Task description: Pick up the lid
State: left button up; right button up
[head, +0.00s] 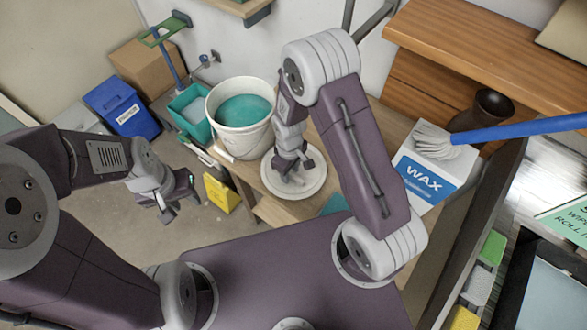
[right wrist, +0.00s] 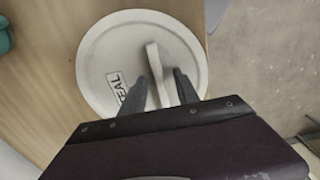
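The lid (head: 312,190) is a round off-white disc lying flat on the wooden table beside the bucket. In the right wrist view the lid (right wrist: 105,55) shows a raised bar handle (right wrist: 157,70) and a partly covered label ending in "EAL". My right gripper (head: 293,174) is low over the lid. In the right wrist view its fingers (right wrist: 160,85) are apart, one on each side of the handle, with gaps visible. My left gripper (head: 180,205) hangs over the floor at left, its fingers apart and empty.
A white bucket (head: 240,140) of teal glaze stands close behind the lid. A teal tub (head: 190,112), a blue bin (head: 125,108) and a yellow sign (head: 220,192) are at left.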

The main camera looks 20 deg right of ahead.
jog(key=shift+w+f, duration=0.1)
jog(key=shift+f, duration=0.1)
jog(key=shift+c, duration=0.4)
grip_shut()
